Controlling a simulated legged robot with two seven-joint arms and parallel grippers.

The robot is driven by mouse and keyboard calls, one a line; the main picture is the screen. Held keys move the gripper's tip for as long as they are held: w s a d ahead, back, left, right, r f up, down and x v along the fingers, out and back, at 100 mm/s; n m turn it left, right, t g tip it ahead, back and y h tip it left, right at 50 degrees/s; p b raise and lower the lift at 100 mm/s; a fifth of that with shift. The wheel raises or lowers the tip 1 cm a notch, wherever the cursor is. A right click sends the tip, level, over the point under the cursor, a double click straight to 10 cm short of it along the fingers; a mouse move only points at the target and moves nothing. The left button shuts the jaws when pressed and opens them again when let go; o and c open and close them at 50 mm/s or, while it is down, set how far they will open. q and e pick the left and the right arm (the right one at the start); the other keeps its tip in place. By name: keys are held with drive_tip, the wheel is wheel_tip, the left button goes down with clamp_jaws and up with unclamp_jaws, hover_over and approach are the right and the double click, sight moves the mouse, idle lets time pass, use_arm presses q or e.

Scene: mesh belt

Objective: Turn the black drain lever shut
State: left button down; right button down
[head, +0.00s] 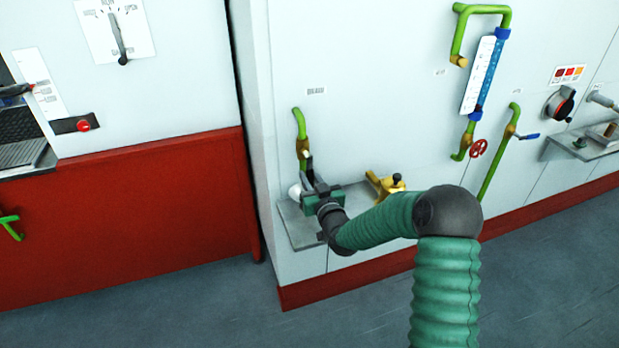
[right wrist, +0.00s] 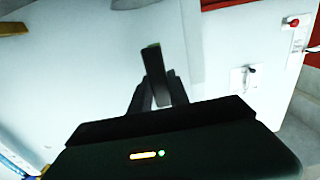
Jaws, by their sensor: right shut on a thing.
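The black drain lever (head: 309,163) sits below a brass valve on a short green pipe (head: 299,122) on the white wall. My right gripper (head: 309,180) reaches it from the front and is shut on it. In the right wrist view the dark lever (right wrist: 152,62) stands up, slightly tilted, between the two black fingers (right wrist: 160,96). The gripper body hides the lower part of the lever and much of the valve. My left gripper is not in view.
A grey shelf (head: 296,235) lies under the gripper, with a white round thing (head: 295,191) beside it. Further right are a red handwheel (head: 478,148) and a blue-handled valve (head: 529,136).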

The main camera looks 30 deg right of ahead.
drive_tip(key=shift+d, duration=0.1)
idle(0.3)
drive_tip(key=s+d+r+n+b, duration=0.1)
drive_tip(key=d+r+n+b, duration=0.4)
drive_tip(key=n+b, duration=0.9)
drive_tip(key=shift+s+d+r+n, duration=0.25)
drive_tip(key=shift+d+n, duration=0.15)
drive_tip(key=shift+n, duration=1.5)
drive_tip(key=c, duration=1.6)
unclamp_jaws()
drive_tip(key=o, duration=0.4)
drive_tip(key=shift+r, duration=0.15)
drive_tip(key=shift+c, duration=0.2)
